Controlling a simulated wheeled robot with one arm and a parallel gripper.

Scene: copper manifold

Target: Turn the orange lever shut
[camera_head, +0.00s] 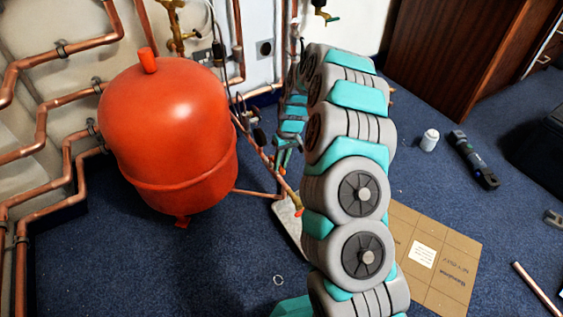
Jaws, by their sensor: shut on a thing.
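My gripper (283,160) is small and far off in the head view, beyond the upper bend of my arm. Its teal fingers point down at a thin copper pipe (264,149) that slants down to the right, just right of the big red tank. The fingers are shut on a small part at this pipe, which I take to be the orange lever. The lever is hidden by the fingers, and its angle cannot be told. A brass fitting with a small orange end (299,211) shows lower on the pipe, below the gripper.
The red tank (170,135) stands close left of the gripper, with copper wall pipes (50,125) behind it. A tap with a green handle (329,17) is above. A cardboard sheet (440,262), white bottle (430,140) and black tool (472,160) lie on the blue carpet at right.

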